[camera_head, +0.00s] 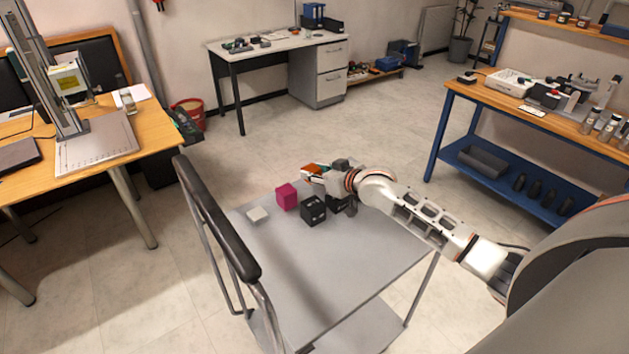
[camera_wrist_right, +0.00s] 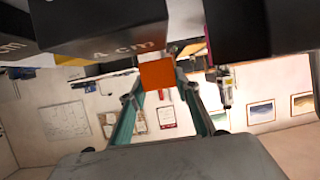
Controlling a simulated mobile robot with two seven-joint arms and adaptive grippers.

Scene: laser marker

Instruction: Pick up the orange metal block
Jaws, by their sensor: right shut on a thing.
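The orange metal block (camera_head: 312,169) is at the end of my right gripper (camera_head: 315,173), over the far edge of the grey cart in the head view. In the right wrist view the orange block (camera_wrist_right: 157,74) shows as an orange face between the tips of the two teal fingers of my right gripper (camera_wrist_right: 160,84). The gripper is shut on it. The head view does not clearly show how high the block is above the cart. My left gripper is not in view.
Another dark block (camera_head: 336,203) is partly hidden by my arm. The cart's near part is clear. A black handle rail (camera_head: 215,215) rises at left.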

